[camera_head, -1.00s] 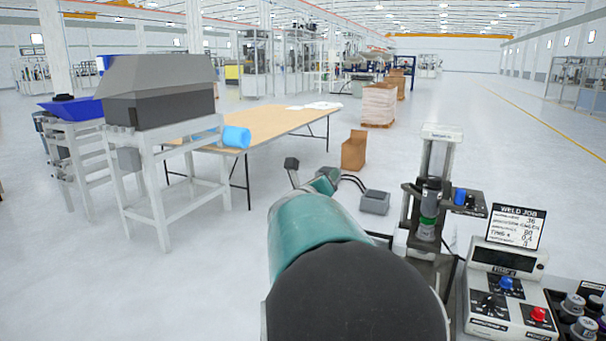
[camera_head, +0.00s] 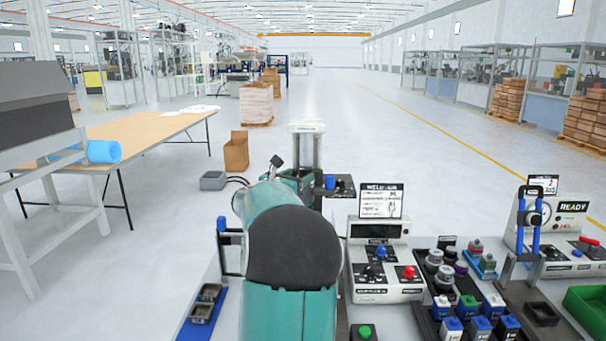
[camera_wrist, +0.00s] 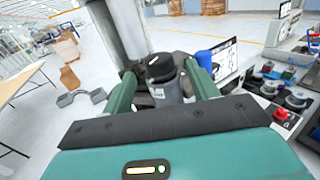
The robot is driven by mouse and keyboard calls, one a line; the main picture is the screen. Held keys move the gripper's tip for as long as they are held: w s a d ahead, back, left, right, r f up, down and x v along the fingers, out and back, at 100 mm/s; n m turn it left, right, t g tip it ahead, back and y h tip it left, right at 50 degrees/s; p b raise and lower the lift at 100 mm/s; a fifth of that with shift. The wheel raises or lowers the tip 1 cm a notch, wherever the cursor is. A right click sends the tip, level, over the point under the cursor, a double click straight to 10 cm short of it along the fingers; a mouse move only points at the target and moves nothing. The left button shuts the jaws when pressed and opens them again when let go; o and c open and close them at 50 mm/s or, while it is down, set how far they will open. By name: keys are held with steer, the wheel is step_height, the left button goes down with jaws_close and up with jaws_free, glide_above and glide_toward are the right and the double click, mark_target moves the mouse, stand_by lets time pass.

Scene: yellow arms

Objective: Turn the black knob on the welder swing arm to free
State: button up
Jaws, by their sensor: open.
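My gripper (camera_wrist: 158,72) is open, its two green fingers standing on either side of a black-capped grey cylinder (camera_wrist: 160,70) with a small label, on the welder. I cannot tell whether the fingers touch it. The welder's pale column (camera_wrist: 122,28) rises just behind. In the head view the column (camera_head: 305,150) stands beyond my arm, which hides the cylinder and most of my gripper. A dark bracket (camera_head: 341,193) with a blue knob (camera_head: 329,182) and a small dark knob sticks out to the right. The blue knob also shows beside the right finger in the wrist view (camera_wrist: 204,57).
A control box (camera_head: 382,265) with a weld job card (camera_head: 381,201) stands right of the arm. Several knobs and coloured blocks, a READY unit (camera_head: 570,225) and a green bin (camera_head: 588,308) lie farther right. A blue tray (camera_head: 208,318) is at left. A wooden table (camera_head: 130,135) stands beyond.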

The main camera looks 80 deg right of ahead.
mark_target(302, 173)
steer(key=shift+x, duration=1.8)
steer(key=shift+c, duration=0.2)
steer(key=c, duration=1)
steer(key=shift+o, duration=0.2)
